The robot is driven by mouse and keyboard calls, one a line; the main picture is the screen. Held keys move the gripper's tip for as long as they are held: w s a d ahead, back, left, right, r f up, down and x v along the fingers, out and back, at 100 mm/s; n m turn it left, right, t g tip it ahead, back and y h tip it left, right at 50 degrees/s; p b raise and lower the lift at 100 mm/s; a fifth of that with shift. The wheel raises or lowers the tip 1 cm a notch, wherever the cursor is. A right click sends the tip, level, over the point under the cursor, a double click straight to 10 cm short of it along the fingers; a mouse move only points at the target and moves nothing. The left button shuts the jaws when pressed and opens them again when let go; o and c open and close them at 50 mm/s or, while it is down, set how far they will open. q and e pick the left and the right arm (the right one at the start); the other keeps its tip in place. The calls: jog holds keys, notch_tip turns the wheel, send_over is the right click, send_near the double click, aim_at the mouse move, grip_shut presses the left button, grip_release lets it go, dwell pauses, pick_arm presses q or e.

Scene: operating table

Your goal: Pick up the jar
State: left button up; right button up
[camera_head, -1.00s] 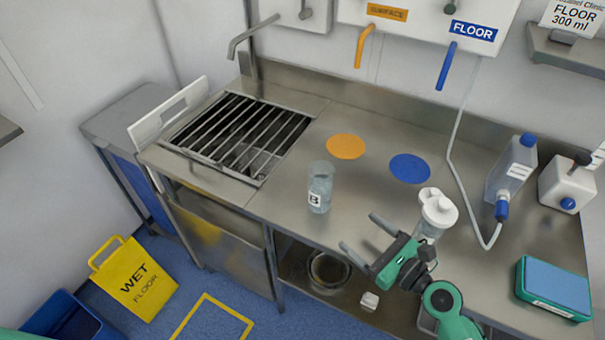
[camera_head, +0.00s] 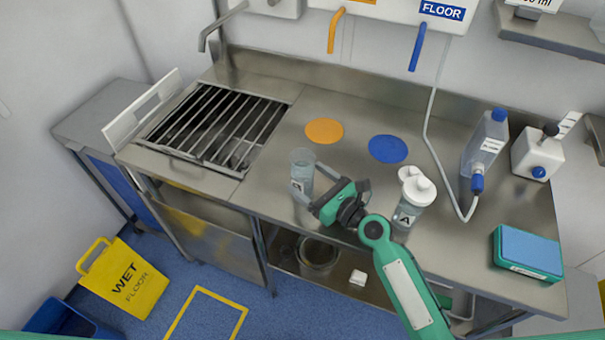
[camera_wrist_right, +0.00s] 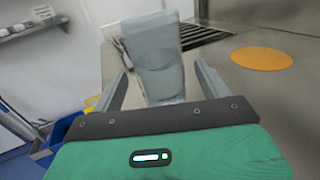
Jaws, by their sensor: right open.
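A clear open-topped jar (camera_head: 302,158) stands upright on the steel counter, left of centre in the head view. My right gripper (camera_head: 308,178) is open at the jar, its fingers reaching around it low down. In the right wrist view the jar (camera_wrist_right: 157,60) stands between the two spread fingers (camera_wrist_right: 162,82), with a gap visible on the right side. Contact cannot be told. A second jar (camera_head: 410,205), marked A with a white lid, stands to the right, beside my right arm. My left gripper is not in view.
An orange disc (camera_head: 324,131) and a blue disc (camera_head: 388,149) lie flat behind the jars. A grated sink (camera_head: 220,130) is at the left. A bottle with a hose (camera_head: 485,145), a white container (camera_head: 537,153) and a green-blue box (camera_head: 528,252) occupy the right.

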aim_at(311, 180)
jog(key=x, duration=0.2)
jog(key=shift+w+a+r, duration=0.1)
jog(key=shift+w+a, duration=0.25)
jog(key=shift+a, duration=0.05)
jog(key=shift+c, duration=0.7)
jog(key=c, duration=0.9)
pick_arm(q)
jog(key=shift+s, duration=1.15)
pick_arm(e)
jog(key=shift+c, duration=0.2)
jog(key=shift+r, duration=0.15)
